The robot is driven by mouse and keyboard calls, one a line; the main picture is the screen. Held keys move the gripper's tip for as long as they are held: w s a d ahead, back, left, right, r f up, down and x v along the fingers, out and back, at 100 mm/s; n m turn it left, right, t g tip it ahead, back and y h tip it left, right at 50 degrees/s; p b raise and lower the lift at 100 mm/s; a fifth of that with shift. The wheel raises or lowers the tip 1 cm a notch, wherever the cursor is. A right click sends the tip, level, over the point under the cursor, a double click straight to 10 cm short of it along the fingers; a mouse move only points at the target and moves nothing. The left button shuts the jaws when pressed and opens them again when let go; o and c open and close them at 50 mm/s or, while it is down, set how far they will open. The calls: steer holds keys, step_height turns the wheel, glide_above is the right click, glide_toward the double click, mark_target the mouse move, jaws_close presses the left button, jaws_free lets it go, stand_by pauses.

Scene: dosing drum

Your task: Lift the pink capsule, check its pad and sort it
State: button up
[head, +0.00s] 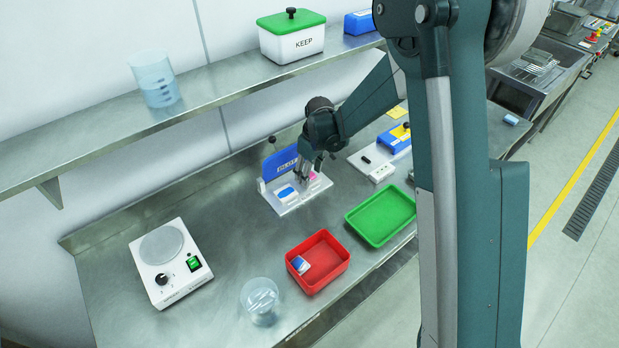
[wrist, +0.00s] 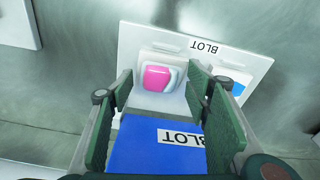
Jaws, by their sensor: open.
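A pink capsule (wrist: 157,77) sits in a pale square seat on the white BLOT stand (wrist: 130,40) in the wrist view. In the head view only a bit of pink (head: 313,176) shows under my gripper. My gripper (wrist: 158,88) is open, its green-padded fingers either side of the capsule in the picture, apart from it. In the head view my gripper (head: 310,168) is over the right part of the stand (head: 290,208). The capsule's underside is hidden.
The stand's blue BLOT panel (head: 278,164) rises at its back; another blue-and-white piece (head: 285,193) lies on its left part. A white scale (head: 165,284) and a clear vessel (head: 261,300) are at the left and front. A shelf (head: 120,129) runs above. Bare bench lies left of the stand.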

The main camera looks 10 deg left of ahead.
mark_target(311, 175)
steer(key=c, duration=0.8)
steer(key=shift+o, duration=0.2)
steer(key=shift+r, duration=0.15)
step_height(311, 175, up, 10)
stand_by(0.4)
steer(key=shift+d, duration=0.1)
stand_by(0.6)
steer(key=d+f+m+b, duration=0.1)
steer(key=d+m, duration=0.2)
steer(key=d, duration=0.7)
steer(key=d+f+m+b, duration=0.1)
steer(key=d+m, duration=0.3)
steer(key=d, duration=0.7)
steer(key=s+d+f+m+h+b, duration=0.1)
steer(key=d+m+b, duration=0.2)
steer(key=d, duration=0.7)
steer(key=shift+d+m+t, duration=0.3)
steer(key=shift+m, duration=0.3)
steer(key=shift+s, duration=0.1)
